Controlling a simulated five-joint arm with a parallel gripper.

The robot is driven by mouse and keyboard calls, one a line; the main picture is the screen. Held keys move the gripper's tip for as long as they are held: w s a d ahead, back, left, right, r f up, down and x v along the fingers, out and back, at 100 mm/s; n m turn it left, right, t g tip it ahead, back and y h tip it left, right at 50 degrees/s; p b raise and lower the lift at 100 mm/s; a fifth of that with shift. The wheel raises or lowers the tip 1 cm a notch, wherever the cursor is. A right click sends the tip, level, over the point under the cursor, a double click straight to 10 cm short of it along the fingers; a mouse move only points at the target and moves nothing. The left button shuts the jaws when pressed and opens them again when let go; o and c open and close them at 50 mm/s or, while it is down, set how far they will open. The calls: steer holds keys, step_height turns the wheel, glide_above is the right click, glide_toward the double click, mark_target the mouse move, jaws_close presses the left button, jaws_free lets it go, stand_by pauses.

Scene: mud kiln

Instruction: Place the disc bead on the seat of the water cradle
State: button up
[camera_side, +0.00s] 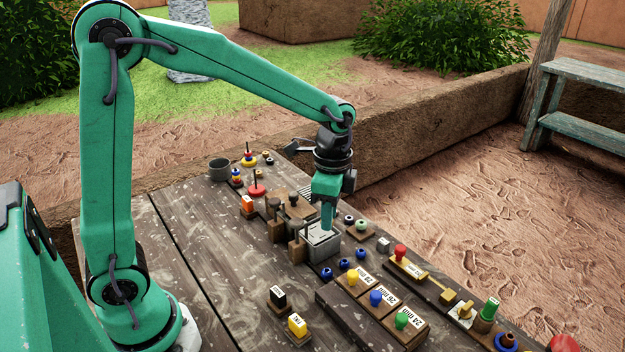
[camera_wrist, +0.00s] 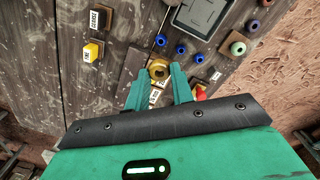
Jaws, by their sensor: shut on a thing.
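My gripper (camera_side: 327,226) points down over a grey box (camera_side: 323,250) with a pale top in the side view. In the wrist view its two fingers (camera_wrist: 158,82) are closed around a gold ring-like piece with a dark centre (camera_wrist: 158,70), which looks like the disc bead. The side view does not show this piece clearly behind the fingers. The grey box also shows at the top of the wrist view (camera_wrist: 203,14). I cannot tell whether this box or the wooden fixture (camera_side: 291,206) beside it is the water cradle, and its seat is not clearly visible.
Small blue beads (camera_side: 344,264) lie in front of the grey box. Labelled blocks with coloured knobs (camera_side: 376,298) stand nearby. A black block (camera_side: 278,297) and a yellow block (camera_side: 297,325) sit at the front. The table's left part (camera_side: 200,265) is clear.

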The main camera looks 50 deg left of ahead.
glide_above(319, 231)
step_height(319, 231, down, 5)
steer(key=shift+f, duration=0.2)
steer(key=shift+f, duration=0.1)
steer(key=shift+f, duration=1.9)
steer(key=shift+f, duration=0.15)
steer(key=o, duration=1)
steer(key=shift+c, duration=0.2)
